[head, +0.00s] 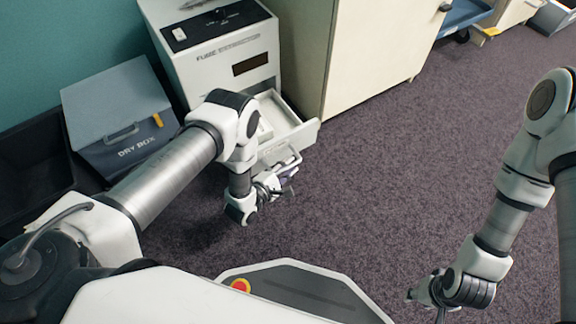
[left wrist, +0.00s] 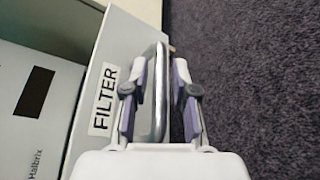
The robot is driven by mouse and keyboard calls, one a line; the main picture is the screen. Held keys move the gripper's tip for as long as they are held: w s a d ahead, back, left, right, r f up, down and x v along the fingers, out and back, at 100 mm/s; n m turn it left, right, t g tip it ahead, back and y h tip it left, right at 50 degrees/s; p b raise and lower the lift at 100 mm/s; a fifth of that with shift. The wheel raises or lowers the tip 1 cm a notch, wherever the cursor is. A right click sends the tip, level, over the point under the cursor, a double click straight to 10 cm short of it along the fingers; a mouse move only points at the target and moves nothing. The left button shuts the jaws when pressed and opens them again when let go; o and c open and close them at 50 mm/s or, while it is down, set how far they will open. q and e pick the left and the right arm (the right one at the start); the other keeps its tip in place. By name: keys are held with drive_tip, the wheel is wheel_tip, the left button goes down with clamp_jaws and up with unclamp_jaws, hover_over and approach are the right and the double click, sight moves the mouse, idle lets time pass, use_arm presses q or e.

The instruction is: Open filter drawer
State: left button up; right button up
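The white fume extractor (head: 215,70) stands at the back, with its filter drawer (head: 303,136) pulled out and the inside partly visible. The drawer front with its FILTER label (left wrist: 103,98) also shows in the left wrist view. The drawer's metal handle (left wrist: 160,95) lies between the two fingers of my left gripper (left wrist: 161,90), which look closed on it. In the head view my left gripper (head: 280,180) is at the drawer front, and my arm hides part of the drawer. My right gripper (head: 425,303) hangs over the floor at lower right, empty, its fingers apart.
A grey dry box (head: 120,115) stands left of the extractor, beside a black bin (head: 35,150). A cream cabinet (head: 375,50) stands to the right of the extractor. A blue cart (head: 465,15) is farther back. The carpet (head: 400,160) right of the drawer is clear.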

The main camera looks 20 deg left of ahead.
use_arm(q)
drive_tip(key=v, duration=1.2)
idle(0.3)
